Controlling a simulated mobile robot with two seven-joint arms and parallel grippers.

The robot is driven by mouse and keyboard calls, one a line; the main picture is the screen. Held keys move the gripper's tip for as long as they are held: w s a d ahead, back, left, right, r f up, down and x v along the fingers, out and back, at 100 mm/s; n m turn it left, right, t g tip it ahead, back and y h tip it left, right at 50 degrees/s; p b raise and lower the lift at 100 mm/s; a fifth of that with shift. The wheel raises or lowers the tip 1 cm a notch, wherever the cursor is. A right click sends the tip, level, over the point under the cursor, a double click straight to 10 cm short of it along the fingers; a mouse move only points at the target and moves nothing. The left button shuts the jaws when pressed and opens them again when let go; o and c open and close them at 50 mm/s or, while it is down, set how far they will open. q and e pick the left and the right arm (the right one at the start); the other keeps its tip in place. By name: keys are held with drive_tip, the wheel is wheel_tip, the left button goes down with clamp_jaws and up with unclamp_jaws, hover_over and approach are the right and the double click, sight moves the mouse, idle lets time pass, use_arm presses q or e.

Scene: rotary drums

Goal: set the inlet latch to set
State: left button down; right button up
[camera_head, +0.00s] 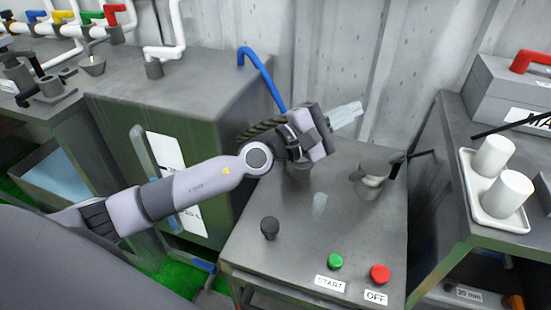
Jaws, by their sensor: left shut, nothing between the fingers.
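My left gripper (347,113) is shut and empty, its pale fingers pointing right above the back of the grey machine top (300,235). No label reading inlet latch or set is legible, so I cannot tell which part is the latch. A grey round fitting (373,180) with a dark handle (397,166) stands on the machine top, below and right of the gripper and apart from it. A black knob (270,228) stands at the front left of the top. My left wrist hides the back left of this top. My right gripper is not in view.
A green START button (335,261) and a red OFF button (380,273) sit at the front edge. A blue pipe (262,75) rises behind my wrist. A white tray (508,218) with two white cylinders (493,157) lies on the right bench. Coloured valves (90,17) line the far left.

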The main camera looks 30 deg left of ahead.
use_arm(q)
drive_tip(key=s+a+f+m+g+y+b, duration=0.1)
drive_tip(key=s+a+f+m+g+y, duration=0.1)
drive_tip(key=a+f+m+g+y, duration=0.55)
drive_tip(key=s+a+f+m+g+y+b, duration=0.1)
drive_tip(key=a+f+m+g+y, duration=0.2)
drive_tip(key=a, duration=0.7)
drive_tip(key=shift+m+t, duration=0.45)
drive_tip(key=shift+t, duration=0.1)
drive_tip(key=x, duration=1)
drive_tip(key=shift+s+a+f, duration=0.1)
drive_tip(key=shift+s+f, duration=0.2)
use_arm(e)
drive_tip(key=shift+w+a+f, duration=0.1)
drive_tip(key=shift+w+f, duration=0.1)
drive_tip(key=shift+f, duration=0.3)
